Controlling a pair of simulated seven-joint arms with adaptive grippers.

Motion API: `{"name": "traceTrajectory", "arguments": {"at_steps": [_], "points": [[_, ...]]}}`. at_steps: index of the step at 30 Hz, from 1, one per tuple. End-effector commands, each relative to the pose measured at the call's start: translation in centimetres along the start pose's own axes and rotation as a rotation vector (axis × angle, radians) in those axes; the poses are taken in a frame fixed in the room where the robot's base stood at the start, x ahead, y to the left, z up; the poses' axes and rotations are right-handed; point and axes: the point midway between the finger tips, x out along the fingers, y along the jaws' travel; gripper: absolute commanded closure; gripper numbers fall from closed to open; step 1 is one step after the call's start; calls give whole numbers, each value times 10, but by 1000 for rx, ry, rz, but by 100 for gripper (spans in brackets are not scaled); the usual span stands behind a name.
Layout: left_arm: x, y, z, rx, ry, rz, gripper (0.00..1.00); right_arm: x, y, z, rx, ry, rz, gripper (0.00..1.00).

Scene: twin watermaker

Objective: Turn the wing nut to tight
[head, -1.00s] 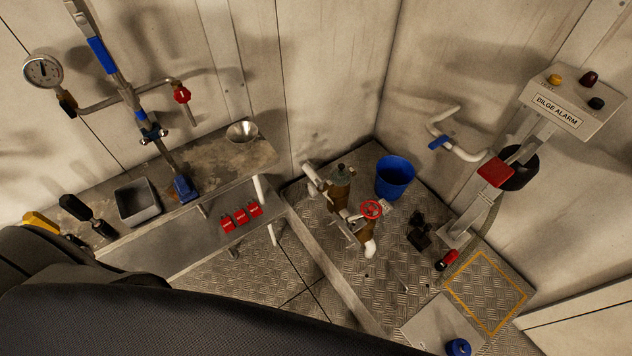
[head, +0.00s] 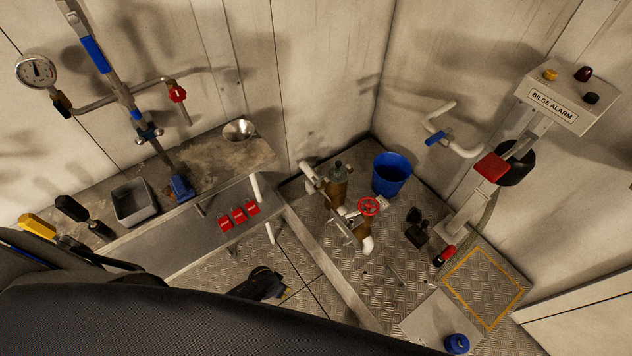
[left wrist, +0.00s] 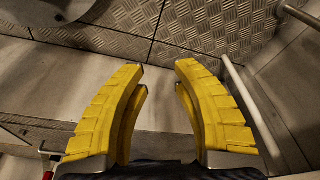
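The wing nut is too small to make out with certainty. A bronze strainer-like body with a dark greenish top (head: 337,169) stands on the raised floor, right of the gripper and farther back, clear of it.
A red handwheel (head: 368,206) is beside the bronze body, with a blue bucket (head: 391,173) behind. The bench (head: 218,158) has red tags (head: 238,215) below. A raised sill (head: 325,262) crosses the floor. A bilge alarm box (head: 556,98) is at right.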

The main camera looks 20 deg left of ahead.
Motion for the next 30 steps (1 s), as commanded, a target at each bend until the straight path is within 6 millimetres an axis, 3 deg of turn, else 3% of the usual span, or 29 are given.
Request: {"name": "traceTrajectory", "arguments": {"at_steps": [1, 6, 9, 12, 15, 21, 24, 30], "points": [[-12, -6, -52, 6, 21, 10, 73, 0, 0, 1, 0, -1, 0, 0], [-69, -8, -184, 32, 37, 65, 73, 0, 0, 2, 0, -2, 0, 0], [-110, -4, -244, 71, 32, 94, 73, 0, 1, 2, 0, -3, 1, 0], [-151, 1, -290, 120, 21, 116, 73, 0, 1, 2, 0, -3, 1, 0], [-194, 6, -328, 181, 3, 127, 73, 0, 1, 2, 0, -3, 1, 0], [-278, 7, -378, 312, -54, 119, 73, 0, 1, 2, 0, -2, 1, 0], [-313, -2, -395, 353, -93, 100, 73, 0, 1, 2, 0, -2, 1, 0], [-362, -22, -415, 389, -158, 66, 73, 0, 1, 1, 0, -2, 1, 0]]}}
